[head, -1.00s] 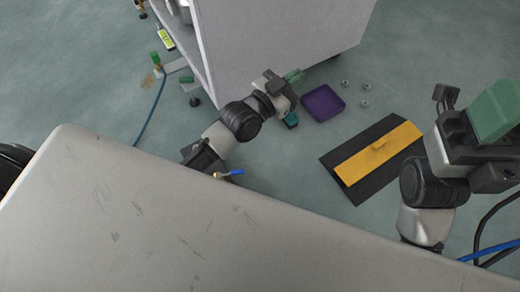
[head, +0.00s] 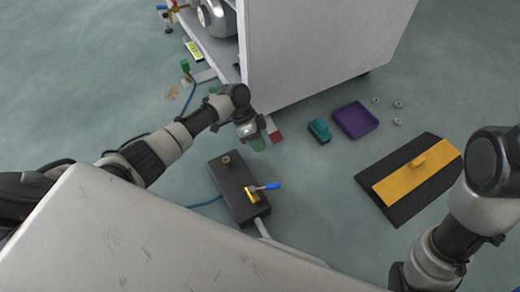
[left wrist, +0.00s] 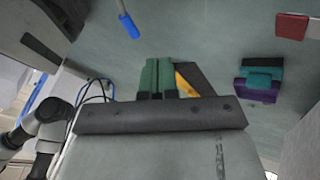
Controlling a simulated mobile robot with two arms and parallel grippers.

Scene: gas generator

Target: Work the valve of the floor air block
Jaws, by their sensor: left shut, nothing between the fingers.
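The floor air block (head: 232,178) is a dark box on the floor, past the edge of my pale body top. Its brass valve (head: 252,195) carries a blue-tipped lever (head: 270,186) that points right. My left gripper (head: 258,144) is shut and empty, above the floor beyond the block and apart from the lever. In the left wrist view its green fingers (left wrist: 159,76) are together, and the blue lever tip (left wrist: 129,26) shows at the upper left, apart from them. My right gripper is out of frame; only part of the right arm shows.
A white cabinet (head: 320,45) stands behind my left gripper. A teal block (head: 319,131), a purple tray (head: 355,120) and several small nuts (head: 398,105) lie to the right. A black mat with a yellow strip (head: 405,182) lies farther right. Open floor lies between.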

